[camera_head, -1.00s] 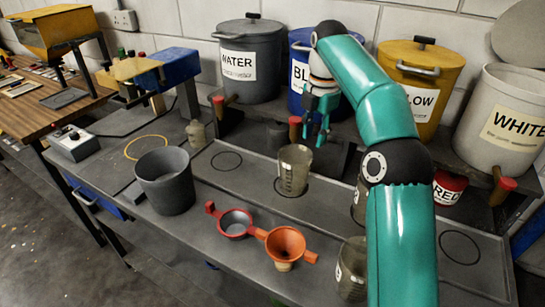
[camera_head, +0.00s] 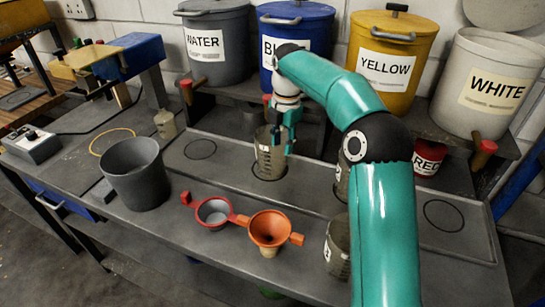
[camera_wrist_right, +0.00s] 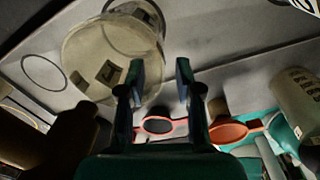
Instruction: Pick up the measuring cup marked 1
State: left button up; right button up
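A translucent grey-brown measuring cup (camera_head: 268,160) stands upright in a ring on the bench, below the blue bucket. I cannot read a number on it. My right gripper (camera_head: 280,140) is at its upper right side, pointing down. In the right wrist view a translucent cup (camera_wrist_right: 100,50) lies left of my right gripper's fingers (camera_wrist_right: 160,78), which are apart with nothing clearly between them. The left finger overlaps the cup's edge; I cannot tell whether it touches. Two other cups show: one half hidden behind my arm (camera_head: 341,182), and a front one (camera_head: 337,252) with an unclear white mark. My left gripper is out of view.
Labelled buckets line the back: water (camera_head: 215,50), blue (camera_head: 295,25), yellow (camera_head: 385,65), white (camera_head: 490,85). A dark grey pail (camera_head: 135,175) stands left. A red-rimmed strainer (camera_head: 213,213) and an orange funnel (camera_head: 270,230) lie in front. The bench around an empty ring (camera_head: 200,149) is clear.

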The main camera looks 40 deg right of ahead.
aim_at(281, 158)
notch_tip(281, 158, down, 5)
jog(key=shift+w+f, duration=0.15)
jog(key=shift+f, duration=0.05)
grip_shut()
